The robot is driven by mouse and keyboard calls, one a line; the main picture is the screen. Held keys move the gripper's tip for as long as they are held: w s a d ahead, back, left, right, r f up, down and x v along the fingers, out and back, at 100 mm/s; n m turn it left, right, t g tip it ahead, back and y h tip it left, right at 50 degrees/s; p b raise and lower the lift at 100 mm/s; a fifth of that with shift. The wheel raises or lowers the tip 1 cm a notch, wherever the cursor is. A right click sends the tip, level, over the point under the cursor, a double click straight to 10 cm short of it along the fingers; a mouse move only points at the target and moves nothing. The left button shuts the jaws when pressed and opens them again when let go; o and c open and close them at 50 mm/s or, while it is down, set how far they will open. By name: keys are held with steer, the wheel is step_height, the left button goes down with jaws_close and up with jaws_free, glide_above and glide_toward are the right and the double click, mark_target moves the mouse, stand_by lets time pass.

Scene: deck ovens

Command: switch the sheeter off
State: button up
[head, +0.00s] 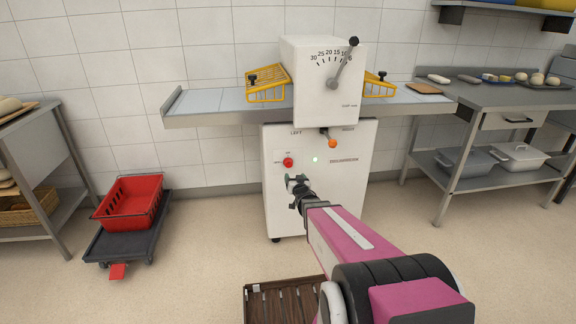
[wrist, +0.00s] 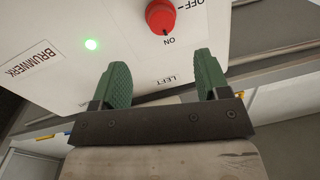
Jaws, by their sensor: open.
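The sheeter (head: 322,84) is a white machine with a dial on its upper head and a lower cabinet (head: 345,200). On the cabinet front is a red rotary knob (head: 288,162). A green lamp (head: 315,159) glows right of the knob. My gripper (head: 298,181) is in front of the panel, just below the knob in the head view. In the wrist view its green fingers (wrist: 162,68) are apart and empty, with the knob beyond their tips.
An orange-tipped lever (head: 332,143) sticks out above the lamp. Yellow guards (head: 266,84) flank the sheeter's head over the side tables. A red crate on a dolly (head: 130,203) stands at left, a steel bench (head: 500,95) at right. A brown slatted crate (head: 285,300) is on the floor.

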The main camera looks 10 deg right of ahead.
mark_target(289, 165)
steer(key=w, duration=1.1)
steer(key=shift+a+r, duration=0.1)
steer(key=shift+a, duration=0.3)
steer(key=shift+s, duration=0.1)
steer(key=c, duration=0.9)
